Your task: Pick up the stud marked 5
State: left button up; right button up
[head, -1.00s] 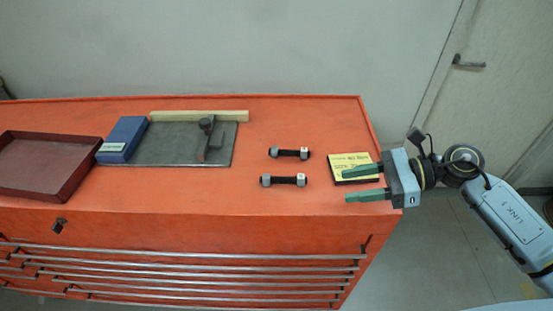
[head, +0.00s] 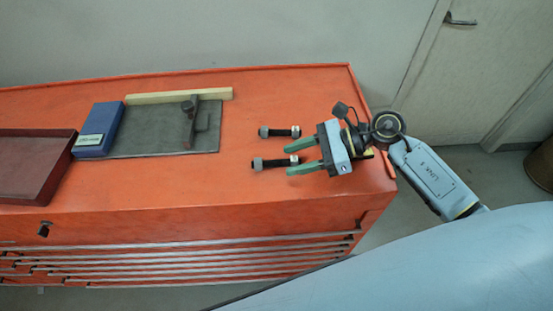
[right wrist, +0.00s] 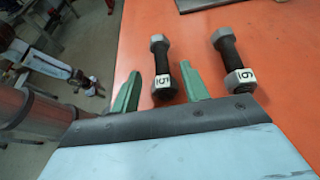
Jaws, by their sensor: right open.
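The farther stud (head: 279,132) lies just beyond the upper finger. In the right wrist view the nearer stud (right wrist: 170,68) lies between the two green fingers, its white tag seeming to read 5. My right gripper is open and holds nothing. My left gripper is not in view.
A grey plate (head: 150,140) with a dark clamp-like tool (head: 188,120), a pale strip (head: 165,97) and a blue box (head: 100,130) lies left. A dark red tray (head: 62,168) is farther left.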

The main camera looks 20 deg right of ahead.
aim_at(285, 161)
jog(key=x, duration=0.3)
jog(key=shift+w+a+p, duration=0.2)
jog(key=shift+a+p, duration=0.05)
jog(key=shift+p, duration=0.1)
jog(key=shift+a+f, duration=0.1)
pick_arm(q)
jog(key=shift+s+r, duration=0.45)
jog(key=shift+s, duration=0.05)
pick_arm(e)
grip_shut()
